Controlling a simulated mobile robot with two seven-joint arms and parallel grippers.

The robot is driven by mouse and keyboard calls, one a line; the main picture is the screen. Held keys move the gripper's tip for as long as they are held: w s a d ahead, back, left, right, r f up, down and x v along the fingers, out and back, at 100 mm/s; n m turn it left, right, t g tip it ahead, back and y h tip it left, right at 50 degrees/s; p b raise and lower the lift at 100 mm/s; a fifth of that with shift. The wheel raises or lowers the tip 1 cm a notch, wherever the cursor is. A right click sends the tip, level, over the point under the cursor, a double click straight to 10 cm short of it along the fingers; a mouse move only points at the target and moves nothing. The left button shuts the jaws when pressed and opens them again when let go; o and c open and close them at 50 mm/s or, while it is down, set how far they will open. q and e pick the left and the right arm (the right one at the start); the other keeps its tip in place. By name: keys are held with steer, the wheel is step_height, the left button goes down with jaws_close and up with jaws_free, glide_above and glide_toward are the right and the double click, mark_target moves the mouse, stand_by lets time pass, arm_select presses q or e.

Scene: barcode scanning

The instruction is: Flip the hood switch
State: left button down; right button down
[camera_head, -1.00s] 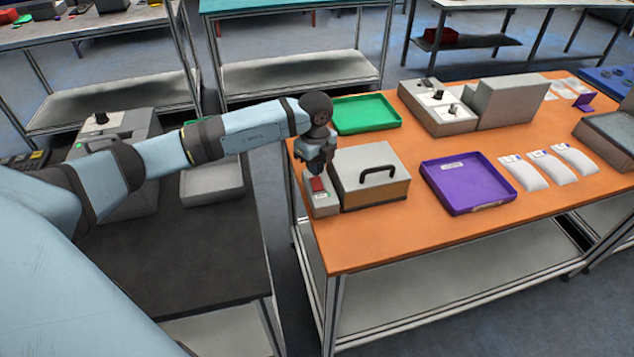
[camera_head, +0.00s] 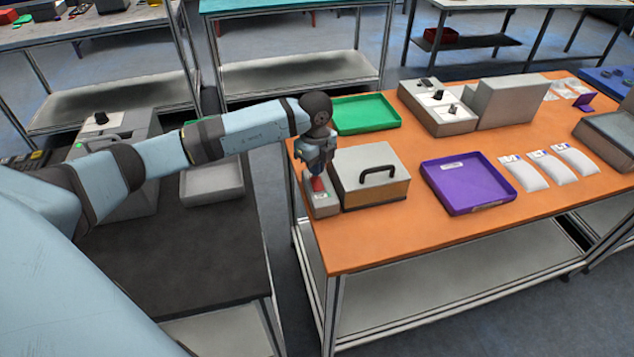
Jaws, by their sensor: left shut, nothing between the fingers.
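The hood switch (camera_head: 318,184) is a red rocker on a small grey box (camera_head: 324,205) at the left edge of the orange table. The box stands beside a grey hood (camera_head: 372,163) with a black handle on its top. My left gripper (camera_head: 317,174) points down over the switch, shut and empty. Its fingertips are at the switch and seem to touch it; they hide its far part. My right gripper is not in view.
The orange table (camera_head: 380,245) also holds a green tray (camera_head: 366,115), a purple tray (camera_head: 467,183), grey devices (camera_head: 437,107) and several white packets (camera_head: 524,172). A dark table (camera_head: 215,240) with a grey bin (camera_head: 212,184) stands to the left, across a gap.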

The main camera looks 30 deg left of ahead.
mark_target(316, 179)
arm_select(q)
steer(key=shift+f+b, duration=0.8)
steer(key=shift+f, duration=0.6)
stand_by(0.7)
steer(key=shift+s, duration=0.1)
steer(key=shift+r+p, duration=0.7)
steer(key=shift+r, duration=0.2)
steer(key=shift+r+p, duration=1.7)
steer(key=shift+r, duration=0.95)
